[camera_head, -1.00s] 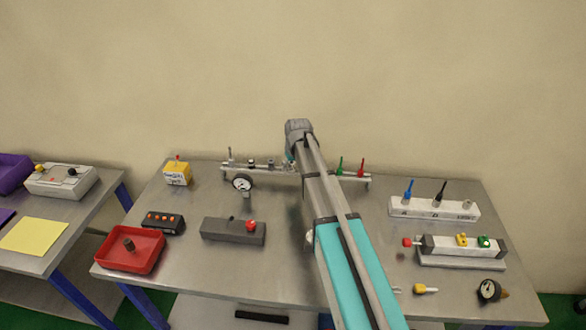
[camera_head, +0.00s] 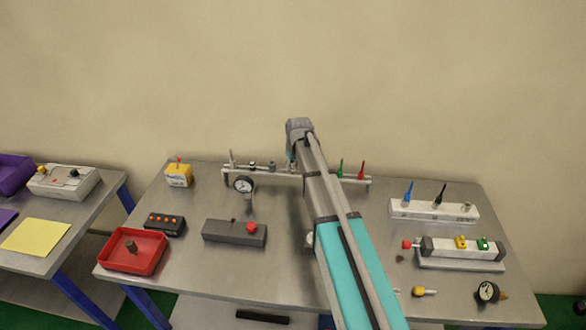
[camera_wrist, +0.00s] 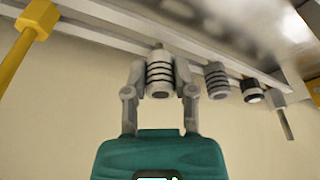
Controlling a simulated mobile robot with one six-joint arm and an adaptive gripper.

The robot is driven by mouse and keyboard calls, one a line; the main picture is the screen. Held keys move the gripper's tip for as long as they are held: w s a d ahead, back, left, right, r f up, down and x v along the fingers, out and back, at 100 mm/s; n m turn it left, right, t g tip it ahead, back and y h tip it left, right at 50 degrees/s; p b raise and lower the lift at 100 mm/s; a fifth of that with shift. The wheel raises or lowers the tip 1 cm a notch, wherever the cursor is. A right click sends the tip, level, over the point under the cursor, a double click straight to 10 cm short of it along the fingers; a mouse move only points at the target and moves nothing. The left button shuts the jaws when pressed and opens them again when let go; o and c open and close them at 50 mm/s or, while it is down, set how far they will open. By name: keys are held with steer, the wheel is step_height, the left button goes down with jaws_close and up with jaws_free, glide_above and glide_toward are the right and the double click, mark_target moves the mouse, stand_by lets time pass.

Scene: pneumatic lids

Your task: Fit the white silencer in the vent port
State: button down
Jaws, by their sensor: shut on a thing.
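In the wrist view, my gripper (camera_wrist: 160,92) is shut on a pale cylinder with dark rings, which looks like the white silencer (camera_wrist: 160,73). The silencer's far end reaches the light rail (camera_wrist: 110,22); whether it sits in a port or only meets the rail I cannot tell. The same sort of rail (camera_head: 285,174) runs along the back of the table in the head view. There my arm hides the gripper and the silencer.
In the wrist view, a grey ringed fitting (camera_wrist: 217,80) and a black-banded fitting (camera_wrist: 252,92) stand right beside the held part. A yellow post (camera_wrist: 30,35) is at left.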

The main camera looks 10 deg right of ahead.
mark_target(293, 162)
steer(key=shift+r+p, duration=1.7)
steer(key=shift+r, duration=0.2)
steer(key=shift+s, duration=0.15)
